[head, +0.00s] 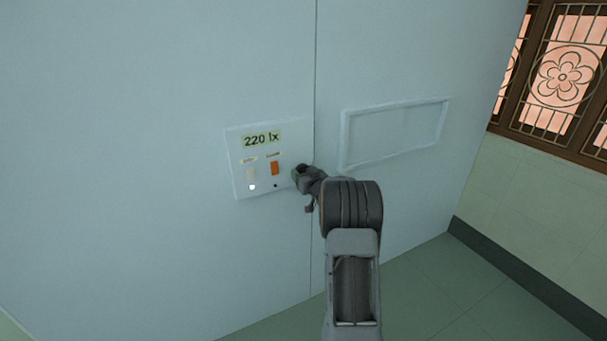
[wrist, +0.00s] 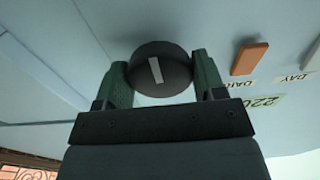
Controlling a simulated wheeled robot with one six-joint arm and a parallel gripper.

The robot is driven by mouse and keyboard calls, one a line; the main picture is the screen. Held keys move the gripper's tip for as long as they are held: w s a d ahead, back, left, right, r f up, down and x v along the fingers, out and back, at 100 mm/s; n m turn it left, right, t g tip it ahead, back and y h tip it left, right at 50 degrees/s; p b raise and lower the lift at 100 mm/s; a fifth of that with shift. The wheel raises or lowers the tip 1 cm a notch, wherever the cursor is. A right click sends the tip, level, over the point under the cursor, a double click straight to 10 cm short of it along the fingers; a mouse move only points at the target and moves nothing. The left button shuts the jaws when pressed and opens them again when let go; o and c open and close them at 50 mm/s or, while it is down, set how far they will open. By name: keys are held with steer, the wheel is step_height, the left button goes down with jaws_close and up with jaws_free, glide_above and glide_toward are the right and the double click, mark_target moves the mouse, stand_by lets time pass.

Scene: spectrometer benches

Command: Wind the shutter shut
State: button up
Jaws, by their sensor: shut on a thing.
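A round dark knob (wrist: 158,68) with a pale pointer line sits on the pale wall in the wrist view. My gripper (wrist: 161,72) has its two green fingers on either side of the knob, shut on it. The pointer line runs nearly along the fingers, slightly tilted. In the head view my gripper (head: 299,176) is at the right edge of the control panel (head: 240,175), and hides the knob. The panel's display (head: 262,139) reads 220 lx. No part is clearly recognisable as the shutter.
An orange switch (head: 275,168) and a pale switch (head: 251,174) sit left of my gripper, with a lit white lamp (head: 252,187) below the pale one. A raised rectangular frame (head: 394,134) is on the wall to the right. A barred window (head: 560,75) is far right.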

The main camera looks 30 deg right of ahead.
steer(key=o, duration=0.9)
steer(key=s+a, duration=0.1)
steer(key=s, duration=1.2)
steer(key=shift+s+a+b, duration=0.35)
steer(key=shift+s+a, duration=0.05)
steer(key=shift+f, duration=0.1)
